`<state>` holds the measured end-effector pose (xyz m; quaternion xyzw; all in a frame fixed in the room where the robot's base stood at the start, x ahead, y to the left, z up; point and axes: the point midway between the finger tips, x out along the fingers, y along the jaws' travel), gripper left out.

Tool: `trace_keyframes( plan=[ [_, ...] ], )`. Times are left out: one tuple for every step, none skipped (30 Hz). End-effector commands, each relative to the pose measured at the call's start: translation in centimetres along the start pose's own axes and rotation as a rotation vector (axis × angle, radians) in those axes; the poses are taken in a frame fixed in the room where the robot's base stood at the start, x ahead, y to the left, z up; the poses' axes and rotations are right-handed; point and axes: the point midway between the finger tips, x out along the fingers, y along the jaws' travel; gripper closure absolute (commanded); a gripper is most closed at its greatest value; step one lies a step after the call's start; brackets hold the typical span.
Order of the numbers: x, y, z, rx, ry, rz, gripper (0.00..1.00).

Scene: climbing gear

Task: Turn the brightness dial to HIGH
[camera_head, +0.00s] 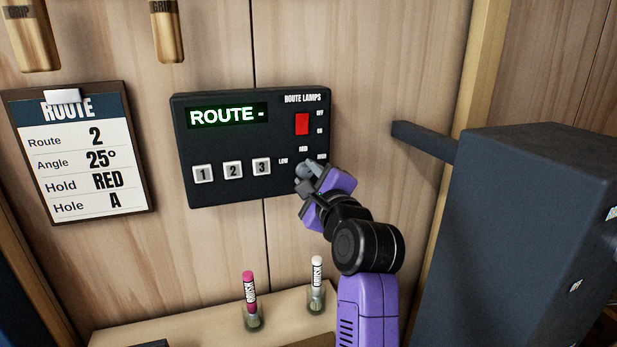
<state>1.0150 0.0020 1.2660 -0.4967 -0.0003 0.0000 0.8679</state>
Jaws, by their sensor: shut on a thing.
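A dark control panel (225,190) is mounted on the wooden wall, with a green display (228,116) reading "ROUTE -". On its right side, under the "ROUTE LAMPS" label, is a red switch (302,124) with "OFF" and "ON" marks. The brightness dial (302,171) is at the lower right of the panel, mostly hidden behind my gripper (307,176). My gripper is at the dial with its fingers shut on it.
Three white numbered buttons (233,170) are left of the dial. A route card (85,160) hangs at left. A pink marker (249,290) and a white marker (317,275) stand on the ledge (190,325) below. A large dark box (525,230) with a bar is at right.

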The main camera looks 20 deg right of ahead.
Motion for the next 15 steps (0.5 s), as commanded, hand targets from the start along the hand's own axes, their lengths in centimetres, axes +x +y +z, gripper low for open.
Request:
trace_keyframes(
  plan=[
    [0.01,0.04,-0.11,0.005,0.002,0.001,1.00],
    [0.01,0.04,-0.12,0.007,0.002,0.001,1.00],
    [0.01,0.04,-0.13,0.008,0.002,0.001,1.00],
    [0.01,0.04,-0.13,0.009,0.002,0.001,1.00],
    [0.01,0.04,-0.13,0.009,0.002,0.001,1.00],
    [0.01,0.04,-0.14,0.009,0.002,0.001,1.00],
    [0.01,0.04,-0.14,0.009,0.002,0.001,1.00],
    [0.01,0.04,-0.14,0.009,0.002,0.001,1.00],
    [0.01,0.05,-0.14,0.009,0.002,0.001,1.00],
    [0.01,0.04,-0.14,0.009,0.002,0.001,1.00],
    [0.01,0.05,-0.14,0.009,0.002,0.001,1.00],
    [0.01,0.05,-0.15,0.009,0.002,0.001,1.00],
    [0.01,0.05,-0.15,0.008,0.002,0.001,1.00],
    [0.01,0.05,-0.15,0.008,0.003,0.001,0.63],
    [0.01,0.04,-0.14,0.008,0.002,0.001,0.55]
  ],
)
